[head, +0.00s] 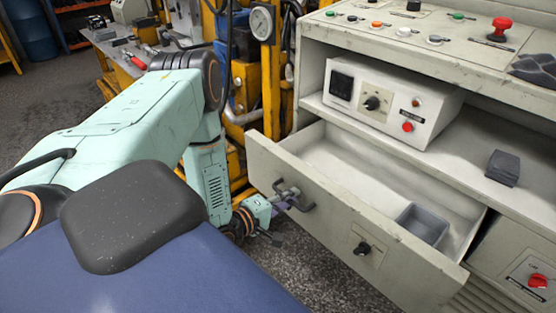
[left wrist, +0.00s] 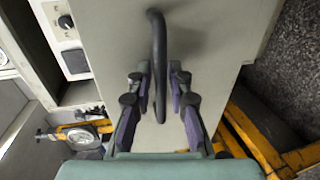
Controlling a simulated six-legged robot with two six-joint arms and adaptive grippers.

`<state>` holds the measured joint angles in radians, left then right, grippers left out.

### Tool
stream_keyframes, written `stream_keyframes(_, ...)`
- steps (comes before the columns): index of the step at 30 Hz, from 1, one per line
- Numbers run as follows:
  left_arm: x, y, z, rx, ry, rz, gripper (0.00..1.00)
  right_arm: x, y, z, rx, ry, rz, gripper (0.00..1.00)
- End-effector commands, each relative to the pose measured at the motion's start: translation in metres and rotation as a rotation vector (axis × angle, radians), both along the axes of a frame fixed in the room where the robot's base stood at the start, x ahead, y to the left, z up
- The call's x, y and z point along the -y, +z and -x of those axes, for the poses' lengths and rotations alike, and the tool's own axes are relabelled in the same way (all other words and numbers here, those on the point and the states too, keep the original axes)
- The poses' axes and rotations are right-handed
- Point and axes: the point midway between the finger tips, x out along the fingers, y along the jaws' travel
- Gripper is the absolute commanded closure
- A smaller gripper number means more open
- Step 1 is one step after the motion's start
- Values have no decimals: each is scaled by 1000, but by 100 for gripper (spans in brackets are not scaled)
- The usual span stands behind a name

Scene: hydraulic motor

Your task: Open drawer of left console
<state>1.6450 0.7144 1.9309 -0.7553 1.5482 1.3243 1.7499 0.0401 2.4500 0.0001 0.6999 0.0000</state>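The console (head: 385,60) is a worn cream cabinet on the right of the head view. Its drawer (head: 330,217) is pulled out, and its inside shows, with a small grey bin (head: 423,224) in it. A dark bar handle (head: 306,205) sits on the left part of the drawer front. In the left wrist view the handle (left wrist: 160,40) rises between the two purple-padded fingers of my left gripper (left wrist: 160,78). Gaps show between the fingers and the handle, so the gripper is open around it. My right gripper is in neither view.
A control box (head: 390,100) and a small dark block (head: 503,168) stand on the shelf above the drawer. Yellow machinery with a gauge (head: 262,23) stands close behind my left arm. Bare dark floor (head: 310,270) lies in front of the drawer.

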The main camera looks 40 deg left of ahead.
Motion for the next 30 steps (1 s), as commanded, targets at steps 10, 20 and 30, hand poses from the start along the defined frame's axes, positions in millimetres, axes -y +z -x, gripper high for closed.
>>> stream_keyframes(10, -6, 10, 48, -1, 9, 4, 81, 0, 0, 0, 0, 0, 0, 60)
stream_keyframes(20, -8, 19, 86, 2, 10, 2, 81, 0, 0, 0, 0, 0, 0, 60)
stream_keyframes(30, -10, 23, 108, 1, 8, 3, 81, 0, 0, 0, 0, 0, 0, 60)
